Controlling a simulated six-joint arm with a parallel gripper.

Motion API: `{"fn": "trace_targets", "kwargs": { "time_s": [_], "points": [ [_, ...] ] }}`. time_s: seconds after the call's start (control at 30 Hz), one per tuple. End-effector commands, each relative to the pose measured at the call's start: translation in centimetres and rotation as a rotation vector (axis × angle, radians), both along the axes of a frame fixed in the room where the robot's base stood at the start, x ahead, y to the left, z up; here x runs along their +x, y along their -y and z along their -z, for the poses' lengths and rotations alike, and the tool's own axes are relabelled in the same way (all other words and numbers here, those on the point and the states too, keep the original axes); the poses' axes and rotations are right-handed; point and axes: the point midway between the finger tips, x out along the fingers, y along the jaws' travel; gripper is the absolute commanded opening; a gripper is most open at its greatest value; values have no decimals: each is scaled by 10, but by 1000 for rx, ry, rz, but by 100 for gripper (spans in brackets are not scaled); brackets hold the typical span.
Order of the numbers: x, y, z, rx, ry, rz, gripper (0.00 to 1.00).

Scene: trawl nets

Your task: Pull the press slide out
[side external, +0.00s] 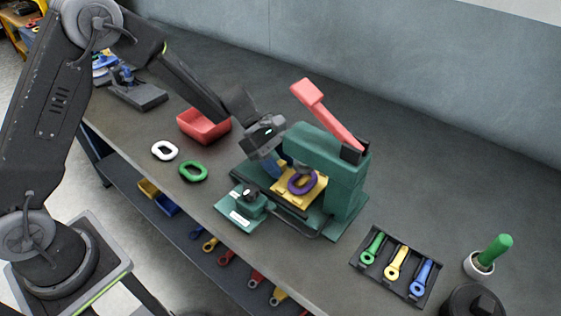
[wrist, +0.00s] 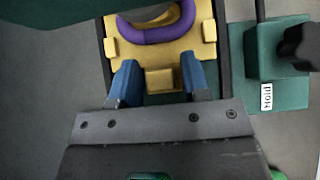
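The green press (side external: 335,160) stands on the bench with its red lever (side external: 325,113) raised. Its yellow slide (side external: 315,192) carries a purple ring (side external: 302,182) and sits at the press opening. In the wrist view the slide (wrist: 205,42) has a small yellow tab (wrist: 161,80) on its near edge, with the purple ring (wrist: 158,34) on top. My gripper (wrist: 160,75) has its two blue fingers apart, one on each side of the tab. Whether they touch it I cannot tell. In the side view my gripper (side external: 272,168) is low at the slide's left end.
A green block with a black knob (side external: 250,195) sits beside the slide; a "Hold" label (wrist: 266,96) shows there. A red bin (side external: 203,126), white ring (side external: 164,150) and green ring (side external: 193,171) lie left. A black tray (side external: 367,268) of coloured tools lies right.

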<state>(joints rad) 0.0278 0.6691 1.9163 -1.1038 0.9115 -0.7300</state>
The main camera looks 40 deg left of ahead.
Motion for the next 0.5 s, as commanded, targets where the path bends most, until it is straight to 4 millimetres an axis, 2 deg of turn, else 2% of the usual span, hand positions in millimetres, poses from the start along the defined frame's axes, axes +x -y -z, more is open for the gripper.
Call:
{"fn": "trace_targets", "kwargs": {
  "time_s": [0.03,0.27,0.37,0.5],
  "points": [
    [0,0,0,0,0,0,23],
    [0,0,0,-1,-1,1,1],
    [0,-2,0,-1,-1,-1,0],
    [1,-25,0,-1,1,-5,0]
  ]
}}
